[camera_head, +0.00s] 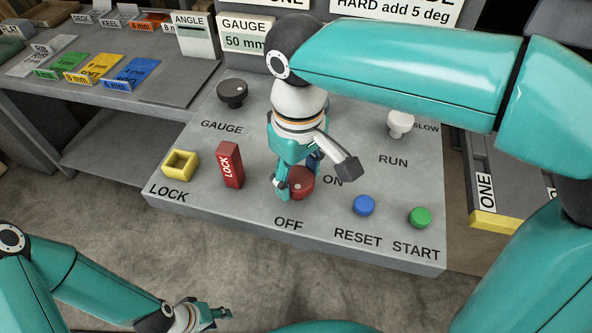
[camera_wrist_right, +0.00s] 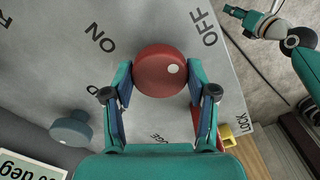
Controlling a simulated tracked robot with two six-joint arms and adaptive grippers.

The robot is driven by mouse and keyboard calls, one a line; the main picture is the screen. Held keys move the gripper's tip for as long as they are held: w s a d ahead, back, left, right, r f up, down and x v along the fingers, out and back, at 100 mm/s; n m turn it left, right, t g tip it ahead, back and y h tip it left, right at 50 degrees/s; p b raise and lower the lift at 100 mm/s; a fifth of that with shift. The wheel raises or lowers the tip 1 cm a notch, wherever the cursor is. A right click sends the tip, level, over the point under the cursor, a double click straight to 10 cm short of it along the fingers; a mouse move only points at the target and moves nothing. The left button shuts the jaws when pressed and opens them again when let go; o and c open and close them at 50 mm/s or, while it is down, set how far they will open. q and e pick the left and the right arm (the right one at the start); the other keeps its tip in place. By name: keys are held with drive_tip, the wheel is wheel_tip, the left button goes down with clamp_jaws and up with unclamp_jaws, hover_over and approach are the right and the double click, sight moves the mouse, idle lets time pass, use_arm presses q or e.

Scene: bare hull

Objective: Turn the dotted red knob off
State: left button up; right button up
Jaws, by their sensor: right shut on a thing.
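The red knob (camera_head: 301,181) stands on the sloping grey panel (camera_head: 200,200), between the OFF label below it and the ON label to its right. My right gripper (camera_head: 297,186) reaches down over it, shut on it. In the right wrist view the knob (camera_wrist_right: 160,72) sits between the two fingertips of my right gripper (camera_wrist_right: 161,78). Its pale dot is on the knob's right side there, nearer the OFF label than the ON label. My left gripper (camera_head: 222,313) is low in the head view, away from the panel; its fingers are too small to judge.
Left of the knob are a red LOCK block (camera_head: 229,165) and a yellow square ring (camera_head: 180,164). Right of it are a blue button (camera_head: 364,205) and a green button (camera_head: 420,217). A black knob (camera_head: 232,93) and a white knob (camera_head: 400,123) stand further back.

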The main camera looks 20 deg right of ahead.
sight(298, 176)
drive_tip(key=shift+w+r+m, duration=0.1)
drive_tip(key=shift+w+m, duration=0.05)
drive_tip(key=shift+m, duration=1.15)
drive_tip(key=o, duration=1.2)
drive_tip(key=shift+c, duration=0.2)
wheel_tip(298, 176, up, 12)
